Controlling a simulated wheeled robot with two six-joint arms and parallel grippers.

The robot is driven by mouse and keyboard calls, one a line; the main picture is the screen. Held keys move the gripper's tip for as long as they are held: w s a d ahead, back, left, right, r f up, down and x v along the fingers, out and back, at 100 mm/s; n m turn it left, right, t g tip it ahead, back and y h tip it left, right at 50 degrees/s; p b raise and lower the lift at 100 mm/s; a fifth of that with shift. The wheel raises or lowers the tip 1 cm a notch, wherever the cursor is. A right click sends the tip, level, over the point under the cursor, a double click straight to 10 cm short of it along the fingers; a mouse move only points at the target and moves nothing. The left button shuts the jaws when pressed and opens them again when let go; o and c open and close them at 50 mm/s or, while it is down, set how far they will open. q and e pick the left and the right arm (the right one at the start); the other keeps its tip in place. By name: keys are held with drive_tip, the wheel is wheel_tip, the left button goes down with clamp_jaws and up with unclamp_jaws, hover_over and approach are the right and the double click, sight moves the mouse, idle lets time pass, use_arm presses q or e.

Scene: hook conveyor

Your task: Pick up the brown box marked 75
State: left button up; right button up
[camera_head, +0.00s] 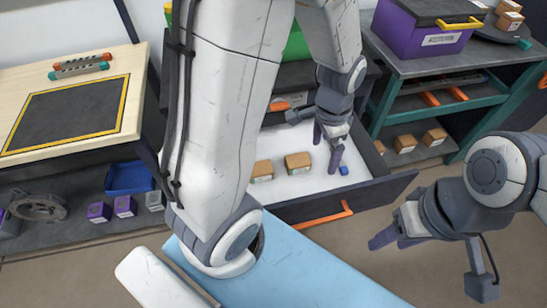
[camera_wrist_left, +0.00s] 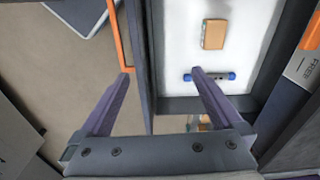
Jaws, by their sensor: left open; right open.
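Two brown boxes with small labels, a left one (camera_head: 262,170) and a right one (camera_head: 298,166), sit on the white floor of an open drawer (camera_head: 289,190) in the head view. No number is legible on them, so I cannot tell which is marked 75. One brown box (camera_wrist_left: 214,34) shows in the left wrist view, ahead of the fingers. My left gripper (camera_head: 327,152) is open and empty over the drawer, right of the boxes; its fingers also show in the left wrist view (camera_wrist_left: 161,76). My right gripper (camera_head: 386,237) is outside the drawer, open and empty.
A small blue-ended piece (camera_wrist_left: 232,76) lies in the drawer beside my left finger. The drawer has dark walls and an orange handle (camera_head: 322,217). More brown boxes (camera_head: 405,143) are on the right shelf. A purple crate (camera_head: 425,30) stands above them.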

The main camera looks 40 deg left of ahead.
use_arm(q)
drive_tip(key=w+a+f, duration=0.2)
drive_tip(key=a+f, duration=0.4)
drive_tip(key=a, duration=0.1)
drive_tip(key=b, duration=0.2)
hover_over(261, 167)
drive_tip(key=f, duration=1.2)
drive_tip(key=shift+d, duration=0.25)
wheel_tip(261, 167, down, 4)
drive_tip(key=shift+r, duration=0.1)
drive_tip(key=shift+a+f, duration=0.2)
drive_tip(key=shift+f, duration=2.9)
use_arm(e)
wheel_tip(261, 167, down, 3)
drive_tip(key=shift+f, duration=0.1)
use_arm(q)
drive_tip(key=shift+c, duration=0.3)
drive_tip(key=c, duration=1.3)
use_arm(e)
drive_tip(key=shift+a, duration=0.1)
use_arm(q)
drive_tip(key=shift+r, duration=0.1)
